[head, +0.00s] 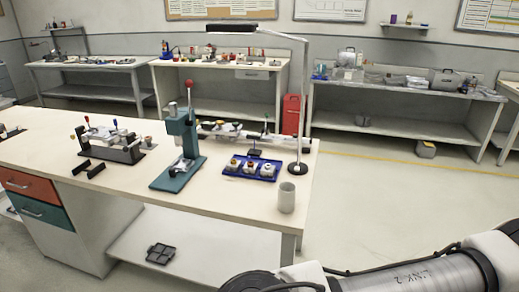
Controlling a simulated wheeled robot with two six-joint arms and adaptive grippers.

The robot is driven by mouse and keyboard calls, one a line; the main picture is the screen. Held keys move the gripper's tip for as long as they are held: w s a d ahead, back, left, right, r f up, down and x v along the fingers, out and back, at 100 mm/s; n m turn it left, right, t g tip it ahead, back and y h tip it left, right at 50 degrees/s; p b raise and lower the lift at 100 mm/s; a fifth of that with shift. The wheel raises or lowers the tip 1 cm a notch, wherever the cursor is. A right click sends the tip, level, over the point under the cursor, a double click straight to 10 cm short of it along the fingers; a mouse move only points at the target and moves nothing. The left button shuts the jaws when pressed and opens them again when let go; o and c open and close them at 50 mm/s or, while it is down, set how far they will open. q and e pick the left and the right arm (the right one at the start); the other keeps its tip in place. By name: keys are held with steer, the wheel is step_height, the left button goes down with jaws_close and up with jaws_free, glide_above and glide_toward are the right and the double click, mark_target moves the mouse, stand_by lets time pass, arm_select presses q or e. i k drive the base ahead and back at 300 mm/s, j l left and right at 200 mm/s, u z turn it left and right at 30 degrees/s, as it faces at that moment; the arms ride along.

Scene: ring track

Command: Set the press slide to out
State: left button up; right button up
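The teal press (178,128) stands on the near workbench, left of the blue tray. It has an upright column, a red ball (188,83) on its lever and a flat teal base (166,179). A pale part and small dark parts sit low at the front of the column. They are too small to tell which is the slide or whether it is in or out. Neither of my grippers shows in this view. Part of my own arm fills the lower right corner, well away from the press.
On the workbench (235,203) are a blue tray (233,173) with several small parts, a grey cup (286,198), a lamp on a round base (297,169) and a dark fixture (122,153). A black tray (160,254) lies on the lower shelf. Floor right of the bench is clear.

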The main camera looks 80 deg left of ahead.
mark_target(184, 164)
steer(key=u, duration=2.8)
